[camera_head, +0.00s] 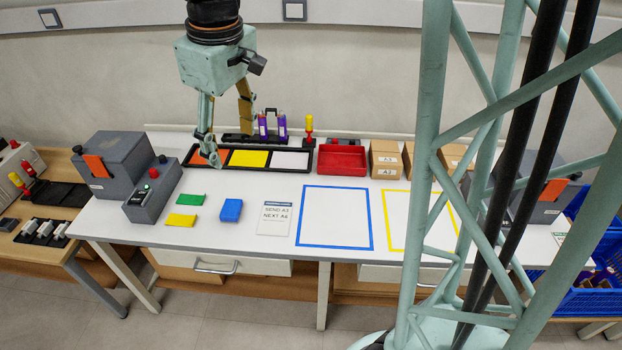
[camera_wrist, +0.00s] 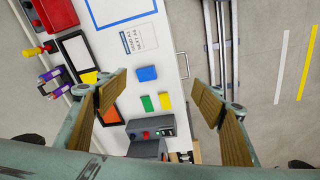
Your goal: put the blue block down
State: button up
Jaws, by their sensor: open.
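The blue block (camera_head: 231,210) lies flat on the white table, right of a green piece (camera_head: 190,199) and a yellow piece (camera_head: 181,220). In the wrist view the blue block (camera_wrist: 147,73) shows between my spread fingers, beyond their tips, with nothing touching it. My gripper (camera_head: 228,143) is raised over the back left part of the table, above the black tray with orange, yellow and white fields. Its fingers are wide apart and empty; they also show in the wrist view (camera_wrist: 163,88).
A printed card (camera_head: 274,217) lies right of the blue block, then a blue-outlined square (camera_head: 335,187). A red bin (camera_head: 342,160) and cardboard boxes (camera_head: 384,158) stand at the back. A grey button box (camera_head: 152,190) stands left. The front table strip is clear.

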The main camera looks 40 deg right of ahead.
jog(key=s+r+m+t, duration=0.1)
jog(key=s+r, duration=0.4)
jog(key=s, duration=1)
jog(key=s+r+m+t, duration=0.1)
jog(key=s+r+m, duration=0.3)
jog(key=s, duration=1.1)
jog(key=shift+r+m, duration=0.3)
jog(key=shift+r, duration=0.3)
jog(key=shift+o, duration=0.4)
jog(key=w+f+n+g, duration=0.1)
jog(key=w+f+n, duration=0.25)
jog(key=w, duration=1.05)
jog(key=w+f+n+g, duration=0.15)
jog(key=w+f, duration=0.25)
jog(key=w, duration=0.9)
jog(key=w+f+n, duration=0.2)
jog(key=w+f, duration=0.7)
jog(key=f, duration=0.4)
jog(key=w+f+n+g+p, duration=0.1)
jog(key=w+f+n, duration=0.2)
jog(key=w+f, duration=0.7)
notch_tip(320, 180, down, 3)
jog(key=shift+d+f, duration=0.1)
jog(key=shift+d, duration=0.05)
